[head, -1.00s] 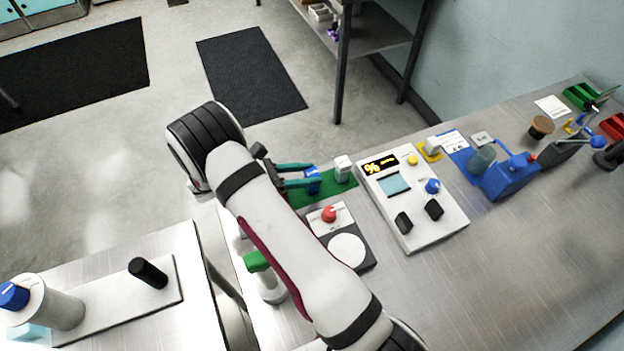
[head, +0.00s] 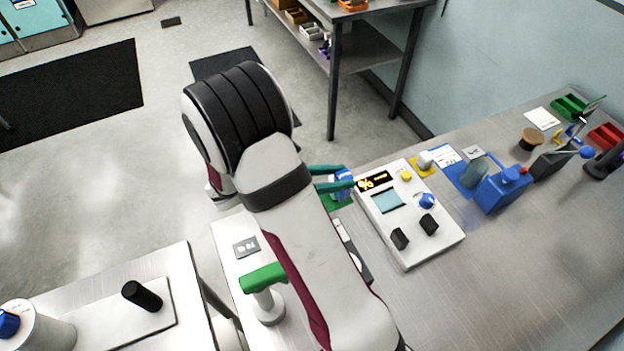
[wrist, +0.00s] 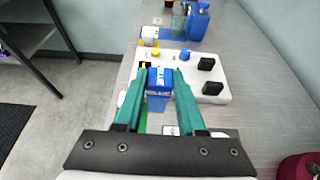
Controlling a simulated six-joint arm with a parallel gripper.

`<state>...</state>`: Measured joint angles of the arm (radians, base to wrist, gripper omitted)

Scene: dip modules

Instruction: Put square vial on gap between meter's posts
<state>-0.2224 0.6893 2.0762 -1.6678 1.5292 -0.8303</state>
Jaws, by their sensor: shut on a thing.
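The square vial (wrist: 158,98), with a blue cap and a white mark, sits between the two teal fingers of my gripper (wrist: 159,78) in the wrist view. My gripper is shut on it. In the head view the vial (head: 343,183) shows blue beside the left edge of the meter, and my gripper (head: 341,177) reaches it from the left. The meter (head: 436,242) is a white box with a lit display. Its two black posts (head: 400,238) (head: 429,225) stand apart on its near side, with a gap between them. My arm hides part of the bench.
A yellow pad (head: 428,170) with a white block lies behind the meter. A blue device (head: 503,190) stands to its right. A green-topped handle (head: 264,277) is left of my arm. The bench (head: 500,270) right of the meter is clear.

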